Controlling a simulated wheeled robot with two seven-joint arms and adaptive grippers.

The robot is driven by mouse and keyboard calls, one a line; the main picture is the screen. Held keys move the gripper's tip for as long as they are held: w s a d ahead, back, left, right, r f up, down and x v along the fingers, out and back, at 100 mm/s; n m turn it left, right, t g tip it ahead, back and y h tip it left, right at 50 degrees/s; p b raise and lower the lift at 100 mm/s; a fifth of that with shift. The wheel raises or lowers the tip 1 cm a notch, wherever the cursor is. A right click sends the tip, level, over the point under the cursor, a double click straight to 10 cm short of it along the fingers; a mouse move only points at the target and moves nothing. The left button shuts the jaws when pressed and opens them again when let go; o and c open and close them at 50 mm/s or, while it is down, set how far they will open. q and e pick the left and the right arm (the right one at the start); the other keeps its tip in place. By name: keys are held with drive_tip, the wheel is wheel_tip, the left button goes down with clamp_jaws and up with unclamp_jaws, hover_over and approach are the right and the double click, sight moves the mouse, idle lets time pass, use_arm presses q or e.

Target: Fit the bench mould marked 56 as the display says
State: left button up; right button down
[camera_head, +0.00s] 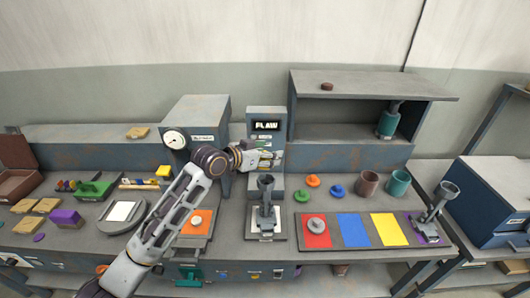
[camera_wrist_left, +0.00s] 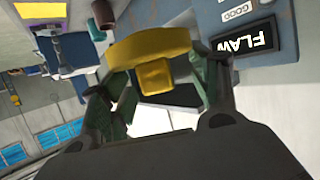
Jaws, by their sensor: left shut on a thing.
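My left gripper (camera_head: 266,156) is in front of the display column in the head view. In the left wrist view the gripper (camera_wrist_left: 168,100) is shut on a yellow piece (camera_wrist_left: 150,48) with a rounded plate and a square block between the fingers. The display (camera_head: 266,125) reads "FLAW"; it also shows in the left wrist view (camera_wrist_left: 245,42). A grey cup-topped metal piece (camera_head: 265,190) stands upright on a pale plate below the gripper. Another grey cup-topped piece (camera_head: 440,200) stands tilted at the bench's right end. I cannot read a 56 on anything. My right gripper is not in view.
A grey press with a dial (camera_head: 175,139) stands left of the display. Brown (camera_head: 367,183) and teal (camera_head: 398,183) cups stand behind. A shelf (camera_head: 345,90) is above.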

use_arm(q)
drive_tip(key=shift+s+d, duration=0.25)
drive_tip(key=shift+f+m+g+h, duration=0.1)
drive_tip(key=shift+m+g+h, duration=0.2)
drive_tip(key=shift+m+g, duration=0.1)
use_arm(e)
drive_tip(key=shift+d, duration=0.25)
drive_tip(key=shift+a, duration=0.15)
